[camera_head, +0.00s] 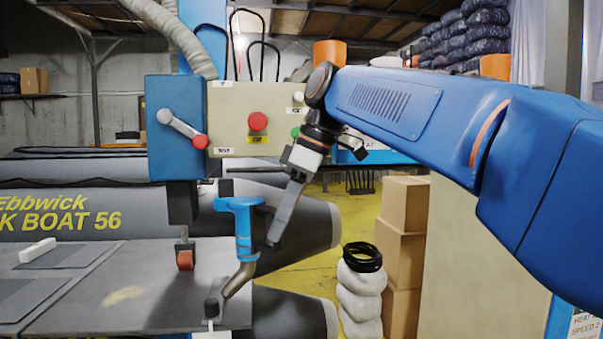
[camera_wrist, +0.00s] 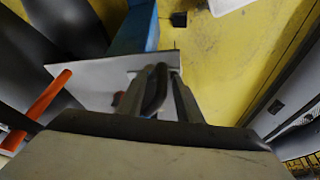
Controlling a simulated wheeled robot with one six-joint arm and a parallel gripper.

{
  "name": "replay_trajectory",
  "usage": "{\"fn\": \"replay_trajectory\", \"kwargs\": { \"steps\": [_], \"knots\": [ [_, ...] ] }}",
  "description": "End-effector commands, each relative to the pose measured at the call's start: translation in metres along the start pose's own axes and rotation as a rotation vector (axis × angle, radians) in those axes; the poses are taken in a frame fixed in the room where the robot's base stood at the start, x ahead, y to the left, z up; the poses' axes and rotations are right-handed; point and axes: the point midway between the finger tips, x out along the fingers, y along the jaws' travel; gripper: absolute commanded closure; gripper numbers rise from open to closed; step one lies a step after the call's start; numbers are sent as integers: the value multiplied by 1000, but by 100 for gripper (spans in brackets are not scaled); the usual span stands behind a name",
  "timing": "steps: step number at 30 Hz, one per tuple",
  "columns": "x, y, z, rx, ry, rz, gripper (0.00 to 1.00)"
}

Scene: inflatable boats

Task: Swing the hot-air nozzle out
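The hot-air nozzle is a blue body (camera_head: 243,218) with a T-shaped top. Its bent, brass-coloured tip (camera_head: 240,279) points down and left over the right end of the machine's grey table. My gripper (camera_head: 273,240) hangs just right of the blue body in the head view, fingers down. I cannot tell whether it touches. In the wrist view, my fingers (camera_wrist: 167,85) stand over the pale plate, with a dark curved shape (camera_wrist: 154,92) beside the left one. That view does not clearly show the nozzle or whether the fingers close on anything.
The machine's control box (camera_head: 255,118) with a red button stands behind the nozzle. An orange roller (camera_head: 185,260) is left of the nozzle. Grey boat tubes (camera_head: 300,235) lie behind and below.

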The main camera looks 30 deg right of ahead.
Motion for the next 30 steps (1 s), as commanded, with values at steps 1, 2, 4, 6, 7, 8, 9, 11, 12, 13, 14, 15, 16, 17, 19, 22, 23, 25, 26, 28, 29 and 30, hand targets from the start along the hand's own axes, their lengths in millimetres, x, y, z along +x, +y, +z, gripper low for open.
{"fn": "replay_trajectory", "kwargs": {
  "steps": [1,2,4,6,7,8,9,11,12,13,14,15,16,17,19,22,23,25,26,28,29,30],
  "knots": [
    [-9,1,0,2,1,4,68],
    [-15,1,0,2,1,3,68],
    [-29,1,0,1,1,3,68],
    [-43,1,0,2,1,4,68],
    [-49,1,0,2,1,5,68],
    [-55,1,0,2,1,4,68],
    [-63,2,0,3,1,5,68],
    [-75,2,0,3,0,4,68],
    [-83,2,0,3,1,4,68],
    [-89,2,0,3,1,4,68],
    [-95,2,0,2,1,4,68],
    [-103,2,0,1,2,5,68],
    [-108,2,0,2,2,4,68],
    [-114,2,0,2,1,4,68],
    [-126,2,0,2,1,4,68],
    [-139,2,0,2,1,3,68],
    [-143,2,0,2,1,4,68],
    [-148,2,0,1,1,2,68],
    [-150,2,0,1,1,2,68],
    [-154,2,0,1,1,2,68],
    [-155,2,0,1,1,2,68],
    [-156,1,0,1,1,2,68]
  ]
}}
